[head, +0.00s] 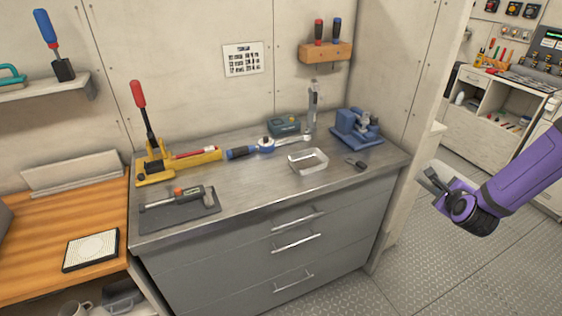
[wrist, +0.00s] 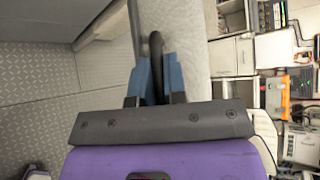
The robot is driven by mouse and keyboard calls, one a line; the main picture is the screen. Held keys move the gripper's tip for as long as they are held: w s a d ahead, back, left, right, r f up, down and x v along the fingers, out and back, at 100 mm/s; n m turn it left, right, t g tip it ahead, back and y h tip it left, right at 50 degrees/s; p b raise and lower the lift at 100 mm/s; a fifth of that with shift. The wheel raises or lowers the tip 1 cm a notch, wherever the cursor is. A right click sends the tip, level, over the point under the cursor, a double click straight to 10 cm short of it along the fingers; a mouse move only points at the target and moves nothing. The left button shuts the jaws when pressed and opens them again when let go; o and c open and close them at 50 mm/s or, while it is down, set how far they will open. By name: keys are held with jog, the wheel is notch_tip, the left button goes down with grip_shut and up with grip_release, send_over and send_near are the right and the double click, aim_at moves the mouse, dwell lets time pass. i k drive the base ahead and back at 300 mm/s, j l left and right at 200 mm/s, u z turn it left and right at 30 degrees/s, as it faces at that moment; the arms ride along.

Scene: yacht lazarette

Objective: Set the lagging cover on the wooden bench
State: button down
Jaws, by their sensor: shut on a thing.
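My gripper (head: 437,184) is at the right in the head view, in front of the end of the pale wall and off the grey counter's right side. In the wrist view its two blue fingers (wrist: 157,80) are shut on a slim dark thing (wrist: 156,45), which stands up between them. Too little of it shows to tell whether it is the lagging cover. The wooden bench (head: 40,222) is at the far left of the head view, well away from my gripper. A pale pad in a dark frame (head: 91,250) lies on it.
A grey drawer counter (head: 235,215) stands between bench and gripper, bearing a yellow tool (head: 180,160), a white open frame (head: 308,161), a blue vise-like tool (head: 357,128) and others. A pale block (head: 70,173) is at the bench's back. Bare bench shows between block and pad.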

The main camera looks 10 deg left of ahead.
aim_at(55, 227)
jog(key=k+j+u, duration=0.15)
jog(key=u, duration=0.25)
jog(key=k+j+u, duration=0.1)
jog(key=j+u, duration=0.3)
jog(key=l+u, duration=0.35)
jog(key=l, duration=0.3)
jog(key=l+u, duration=0.4)
jog(key=l, duration=0.25)
